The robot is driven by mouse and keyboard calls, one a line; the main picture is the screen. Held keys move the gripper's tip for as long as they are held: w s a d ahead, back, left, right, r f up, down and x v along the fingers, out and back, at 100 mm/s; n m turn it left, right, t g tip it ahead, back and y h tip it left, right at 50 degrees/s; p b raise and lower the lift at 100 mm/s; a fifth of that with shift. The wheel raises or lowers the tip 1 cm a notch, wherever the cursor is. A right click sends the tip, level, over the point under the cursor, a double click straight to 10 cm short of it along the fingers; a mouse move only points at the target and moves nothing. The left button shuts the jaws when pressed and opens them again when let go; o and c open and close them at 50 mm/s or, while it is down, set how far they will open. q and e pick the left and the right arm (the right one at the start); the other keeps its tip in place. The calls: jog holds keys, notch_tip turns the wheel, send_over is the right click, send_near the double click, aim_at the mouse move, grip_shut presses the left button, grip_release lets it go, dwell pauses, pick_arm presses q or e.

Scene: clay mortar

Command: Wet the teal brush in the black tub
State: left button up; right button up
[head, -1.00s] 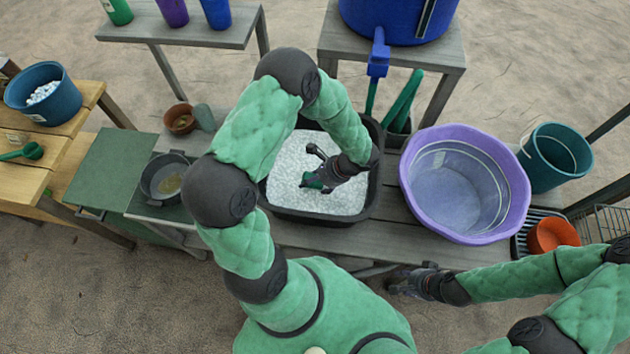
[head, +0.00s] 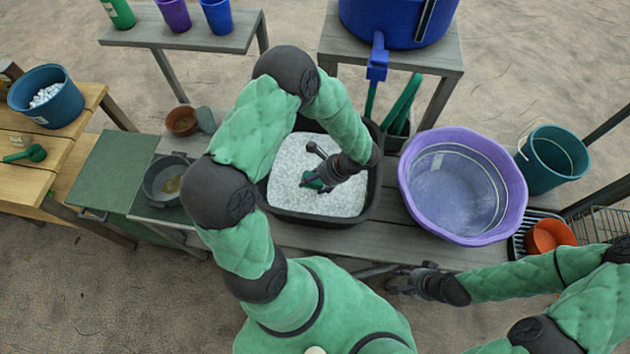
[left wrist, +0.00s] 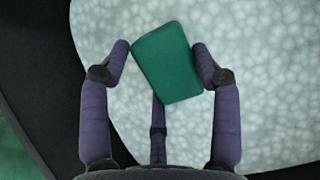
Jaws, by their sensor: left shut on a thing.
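The black tub (head: 268,204) stands on the grey bench and holds a whitish, mottled fill. My left gripper (head: 315,176) is over the middle of the tub, inside its rim outline. It is shut on the teal brush (head: 311,182), of which only a small green part shows in the head view. In the left wrist view the brush (left wrist: 167,62) is a green rounded block, slightly turned, between the two fingertips, with the fill behind it. I cannot tell whether the brush touches the fill. My right gripper (head: 402,280) is empty with fingers apart, in front of the bench.
A purple basin (head: 407,200) stands just right of the tub, with a teal bucket (head: 545,170) beyond it. A grey pan (head: 160,182) stands to the left. Green-handled tools (head: 402,105) stand behind the tub, near a blue barrel (head: 385,25).

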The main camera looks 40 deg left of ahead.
pick_arm(q)
notch_tip(320, 180, up, 14)
jog(key=p, duration=1)
jog(key=shift+r, duration=0.25)
dwell(0.5)
